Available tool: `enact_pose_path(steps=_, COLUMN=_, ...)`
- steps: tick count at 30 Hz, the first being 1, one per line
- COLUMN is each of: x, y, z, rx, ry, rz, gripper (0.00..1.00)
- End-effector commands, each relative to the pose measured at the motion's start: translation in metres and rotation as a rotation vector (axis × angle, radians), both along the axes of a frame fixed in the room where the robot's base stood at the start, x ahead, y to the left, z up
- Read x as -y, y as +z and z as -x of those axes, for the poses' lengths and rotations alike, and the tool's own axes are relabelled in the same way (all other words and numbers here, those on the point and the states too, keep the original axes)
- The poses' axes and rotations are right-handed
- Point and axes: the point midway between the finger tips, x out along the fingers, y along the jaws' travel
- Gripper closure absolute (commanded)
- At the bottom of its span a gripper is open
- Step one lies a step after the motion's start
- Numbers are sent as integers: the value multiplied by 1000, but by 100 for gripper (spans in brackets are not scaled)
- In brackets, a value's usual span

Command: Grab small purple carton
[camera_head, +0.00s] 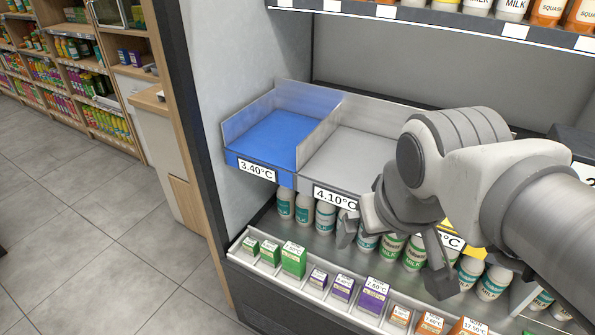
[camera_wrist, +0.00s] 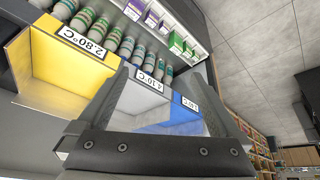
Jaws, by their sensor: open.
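Three purple cartons of different sizes stand in a row on the bottom front shelf. The smallest purple carton (camera_head: 318,278) is at the left of the three, next to a large green carton (camera_head: 294,260). A medium purple carton (camera_head: 343,288) and a larger purple carton (camera_head: 373,296) stand to its right. In the wrist view the purple cartons (camera_wrist: 151,18) are small and far off at the top. My gripper (camera_head: 393,255) is open and empty, its fingers apart and pointing down, in front of the bottle row and above the cartons, to the right of the smallest one.
Several white bottles (camera_head: 325,216) stand behind the cartons. Above them are an empty blue bin (camera_head: 270,140), an empty grey bin (camera_head: 350,160) and a yellow bin (camera_wrist: 45,60), mostly hidden by my arm in the head view. Orange cartons (camera_head: 431,323) stand farther right. Open floor lies left.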

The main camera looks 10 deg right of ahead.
Motion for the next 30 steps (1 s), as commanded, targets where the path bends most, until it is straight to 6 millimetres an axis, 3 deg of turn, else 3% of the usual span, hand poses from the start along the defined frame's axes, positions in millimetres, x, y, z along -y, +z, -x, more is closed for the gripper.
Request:
enact_pose_path(steps=18, x=27, y=-114, z=-60, rx=-451, ry=341, rz=522, gripper=0)
enact_pose_path(steps=30, x=21, y=-192, z=-111, rx=-637, ry=641, rz=906, gripper=0)
